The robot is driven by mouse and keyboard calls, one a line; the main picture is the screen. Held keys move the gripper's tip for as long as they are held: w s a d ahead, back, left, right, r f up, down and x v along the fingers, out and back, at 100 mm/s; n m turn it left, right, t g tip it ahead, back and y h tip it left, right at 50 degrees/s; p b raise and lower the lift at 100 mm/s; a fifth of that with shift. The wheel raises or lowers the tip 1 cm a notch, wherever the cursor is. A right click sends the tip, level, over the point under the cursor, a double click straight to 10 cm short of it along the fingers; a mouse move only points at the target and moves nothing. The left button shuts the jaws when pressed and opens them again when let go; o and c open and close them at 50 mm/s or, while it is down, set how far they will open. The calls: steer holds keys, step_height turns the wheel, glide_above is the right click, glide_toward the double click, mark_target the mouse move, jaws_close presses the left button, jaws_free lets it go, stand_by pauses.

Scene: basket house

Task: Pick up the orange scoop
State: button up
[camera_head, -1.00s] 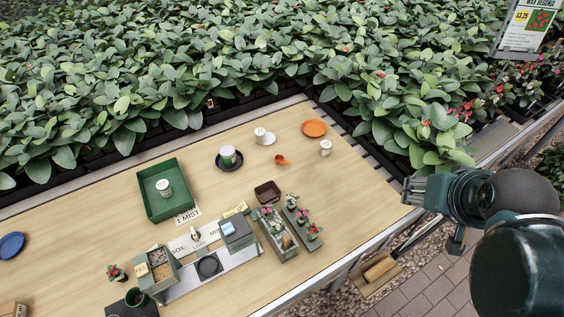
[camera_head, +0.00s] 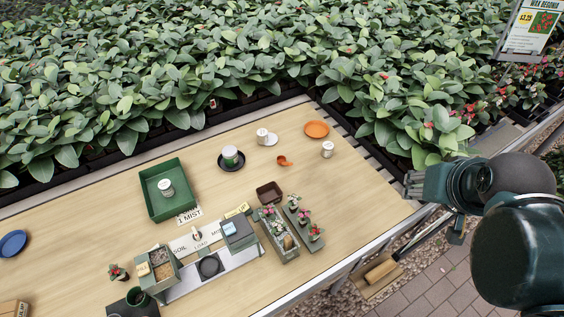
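The orange scoop (camera_head: 284,161) is small and lies on the wooden table, right of the middle, between the dark saucer with a green-banded pot and a white cup. My gripper (camera_head: 412,186) is at the right, by the table's right edge, well apart from the scoop. Its fingers point left. They are small and seen from the side, so I cannot tell whether they are open or shut. I see nothing held in it.
An orange plate (camera_head: 316,129), a white cup (camera_head: 327,149) and a dark saucer (camera_head: 231,167) stand around the scoop. A brown bowl (camera_head: 269,193) and potted flowers (camera_head: 304,216) sit nearer. A green tray (camera_head: 152,207) is left. Dense plants border the table's back.

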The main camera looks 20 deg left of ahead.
steer(key=w+a+f+n+g, duration=0.2)
steer(key=w+a+f, duration=0.1)
steer(key=w+a, duration=0.65)
steer(key=w+a+f+n+g, duration=0.2)
steer(key=w+a, duration=0.7)
steer(key=w, duration=0.1)
steer(key=w+a+f+n+g, duration=0.1)
steer(key=w+a+f, duration=0.1)
steer(key=a+f, duration=0.5)
steer(key=w+a+f+n, duration=0.1)
steer(key=w+a+f, duration=0.2)
steer(key=a+f, duration=0.4)
steer(key=w+a+f+n+g, duration=0.1)
steer(key=w+a+f, duration=0.1)
steer(key=a+f, duration=0.5)
steer(key=shift+w+g, duration=0.25)
steer(key=shift+g, duration=0.05)
steer(key=shift+a+f, duration=0.4)
steer(key=shift+f, duration=0.1)
steer(key=shift+f, duration=0.1)
steer(key=shift+f+b, duration=0.35)
steer(key=shift+f, duration=0.85)
steer(key=shift+f, duration=0.1)
